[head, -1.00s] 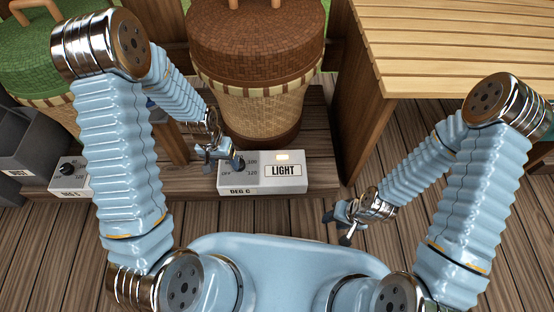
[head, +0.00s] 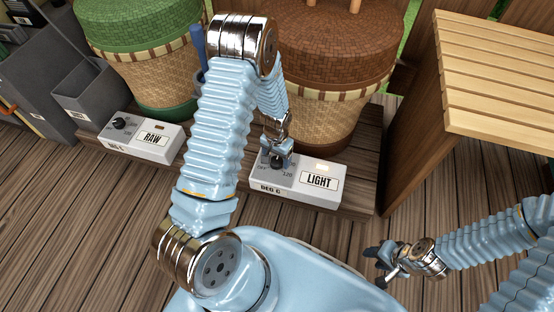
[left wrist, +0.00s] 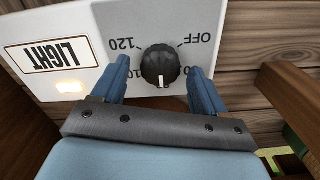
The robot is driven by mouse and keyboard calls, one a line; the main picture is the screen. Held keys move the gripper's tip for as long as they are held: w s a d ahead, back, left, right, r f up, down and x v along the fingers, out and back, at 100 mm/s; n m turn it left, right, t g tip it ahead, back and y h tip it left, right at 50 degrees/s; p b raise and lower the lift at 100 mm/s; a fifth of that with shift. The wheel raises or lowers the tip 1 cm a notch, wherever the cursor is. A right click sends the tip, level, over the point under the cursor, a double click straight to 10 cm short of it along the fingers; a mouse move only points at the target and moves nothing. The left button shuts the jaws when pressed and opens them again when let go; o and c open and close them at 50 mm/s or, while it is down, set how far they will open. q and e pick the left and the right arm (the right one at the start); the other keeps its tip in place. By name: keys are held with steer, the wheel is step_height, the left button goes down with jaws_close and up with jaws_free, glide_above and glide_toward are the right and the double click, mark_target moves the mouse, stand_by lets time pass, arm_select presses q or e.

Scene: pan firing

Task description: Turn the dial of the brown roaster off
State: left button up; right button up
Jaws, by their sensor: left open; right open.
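The brown roaster (head: 318,75) is a woven basket with a brown lid, in the upper middle of the head view. Its white control box (head: 322,196) stands in front, labelled LIGHT and DEG C. The black dial (left wrist: 160,66) shows in the left wrist view, its white pointer towards the picture's bottom near the 100 mark, away from OFF. A lamp (left wrist: 69,87) on the box glows. My left gripper (head: 277,160) is open at the dial, with one blue finger on each side; contact cannot be told. My right gripper (head: 383,262) is open and empty above the floor.
A green-lidded basket (head: 155,85) with its own white box (head: 140,137), labelled RAW, stands to the left. Grey bins (head: 92,95) are at the far left. A slatted wooden table (head: 500,80) is at the right. The plank floor in front is clear.

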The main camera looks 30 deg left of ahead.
arm_select(q)
steer(key=shift+f, duration=0.5)
steer(key=shift+c, duration=0.3)
steer(key=c, duration=1)
steer(key=shift+n, duration=0.3)
